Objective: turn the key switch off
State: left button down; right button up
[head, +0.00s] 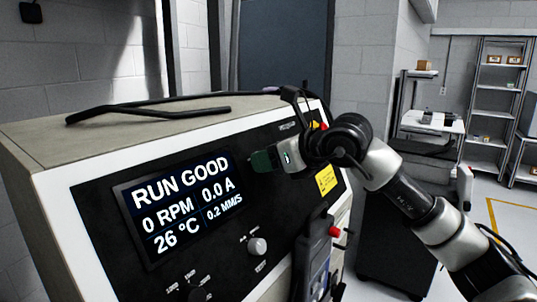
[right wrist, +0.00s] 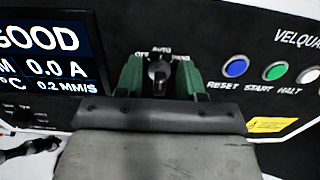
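The key switch (right wrist: 159,72) is a small dark and silver knob on the black panel, under the labels OFF, AUTO and what looks like HAND. It appears roughly upright, toward AUTO, but its exact angle is hard to read. My right gripper (right wrist: 158,78) has its green fingers apart, one on each side of the switch, with gaps showing. In the head view my right gripper (head: 264,160) is at the upper right of the panel and hides the switch. My left gripper does not show.
The panel display (head: 183,207) reads RUN GOOD, 0 RPM, 0.0 A. A pale knob (head: 257,246) sits below it. Blue (right wrist: 236,67), green (right wrist: 275,71) and white (right wrist: 308,75) buttons are right of the switch.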

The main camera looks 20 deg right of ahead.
jog(key=shift+w, duration=0.1)
jog(key=shift+c, duration=0.3)
jog(key=c, duration=0.6)
jog(key=shift+a+f+n+b, duration=0.15)
jog(key=shift+n+b, duration=1.1)
jog(key=shift+n, duration=0.65)
jog(key=shift+n+b, duration=0.5)
jog(key=shift+n, duration=0.7)
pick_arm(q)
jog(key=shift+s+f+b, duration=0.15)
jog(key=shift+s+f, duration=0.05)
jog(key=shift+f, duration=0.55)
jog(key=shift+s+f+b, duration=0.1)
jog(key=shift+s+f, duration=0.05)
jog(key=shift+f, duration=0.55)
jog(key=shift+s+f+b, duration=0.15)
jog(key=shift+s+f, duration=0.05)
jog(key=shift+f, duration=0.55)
pick_arm(e)
jog(key=shift+s+n, duration=0.25)
jog(key=shift+n, duration=1.25)
jog(key=o, duration=0.7)
jog(key=shift+c, duration=0.2)
